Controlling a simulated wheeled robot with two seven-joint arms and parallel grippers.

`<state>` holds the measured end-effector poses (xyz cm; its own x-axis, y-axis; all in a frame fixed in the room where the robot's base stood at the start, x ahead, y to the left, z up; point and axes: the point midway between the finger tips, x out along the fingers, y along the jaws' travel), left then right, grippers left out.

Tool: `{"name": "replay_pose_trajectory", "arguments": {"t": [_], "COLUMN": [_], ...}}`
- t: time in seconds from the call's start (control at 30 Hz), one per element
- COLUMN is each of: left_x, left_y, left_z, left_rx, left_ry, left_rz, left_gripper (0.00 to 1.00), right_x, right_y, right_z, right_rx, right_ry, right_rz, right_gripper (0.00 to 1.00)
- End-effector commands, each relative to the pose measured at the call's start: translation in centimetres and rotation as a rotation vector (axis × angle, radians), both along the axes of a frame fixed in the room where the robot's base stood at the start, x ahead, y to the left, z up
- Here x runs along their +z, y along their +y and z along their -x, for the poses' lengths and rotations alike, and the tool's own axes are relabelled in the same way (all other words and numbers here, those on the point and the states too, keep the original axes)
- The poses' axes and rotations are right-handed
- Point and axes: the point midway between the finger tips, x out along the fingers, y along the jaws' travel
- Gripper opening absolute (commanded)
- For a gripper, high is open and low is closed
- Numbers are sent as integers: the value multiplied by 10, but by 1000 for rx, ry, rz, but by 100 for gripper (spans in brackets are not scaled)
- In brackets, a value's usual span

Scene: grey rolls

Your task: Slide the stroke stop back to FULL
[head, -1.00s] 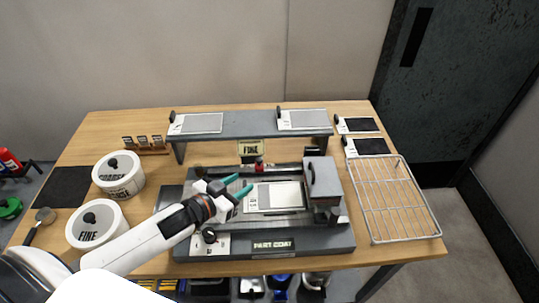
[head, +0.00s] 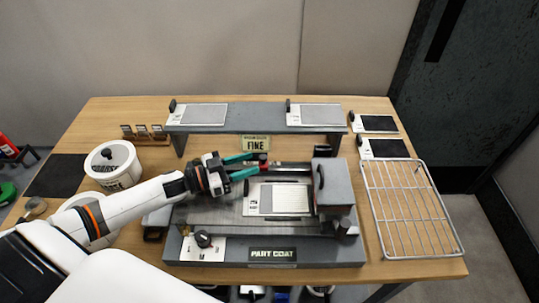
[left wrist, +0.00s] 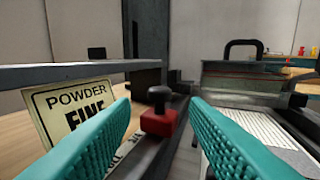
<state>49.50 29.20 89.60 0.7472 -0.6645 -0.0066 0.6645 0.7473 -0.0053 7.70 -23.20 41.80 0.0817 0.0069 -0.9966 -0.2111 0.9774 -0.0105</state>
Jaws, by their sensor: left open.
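The stroke stop is a small red block with a black knob (left wrist: 159,121) on the dark rail at the back of the coating machine; it also shows in the head view (head: 263,161). My left gripper (head: 256,167) has teal fingers and is open. In the left wrist view its fingertips (left wrist: 160,100) stand to either side of the stop in the picture, with the stop a little beyond them; I see no contact. Markings on the rail are mostly hidden by the left finger. My right gripper is not in view.
A "POWDER FINE" sign (head: 256,143) hangs from the raised shelf (head: 255,118) just behind the stop. The grey carriage (head: 333,184) stands at the machine's right, beside a white plate (head: 278,199). A wire rack (head: 410,205) lies further right.

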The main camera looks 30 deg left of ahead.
Motion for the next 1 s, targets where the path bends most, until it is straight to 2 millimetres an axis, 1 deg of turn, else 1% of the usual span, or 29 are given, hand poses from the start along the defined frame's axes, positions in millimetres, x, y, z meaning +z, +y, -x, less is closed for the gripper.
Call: {"name": "replay_pose_trajectory", "arguments": {"t": [0.03,0.2,0.3,0.5,0.77,1.0], "left_x": [10,9,8,7,6,6], "left_y": [-10,-31,-39,-46,-47,-47], "left_z": [-12,-35,-45,-53,-53,-53], "left_rx": [-2,-2,-1,-1,-1,-1], "left_ry": [-15,-12,-10,-9,-8,-8], "left_rz": [4,4,4,1,0,0], "left_gripper": [41,41,41,41,41,2], "right_x": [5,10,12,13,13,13], "right_y": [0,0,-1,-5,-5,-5], "right_z": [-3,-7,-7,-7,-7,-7], "right_rx": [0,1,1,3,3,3], "right_ry": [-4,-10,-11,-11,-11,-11], "right_rz": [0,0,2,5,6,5], "right_gripper": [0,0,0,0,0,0]}}
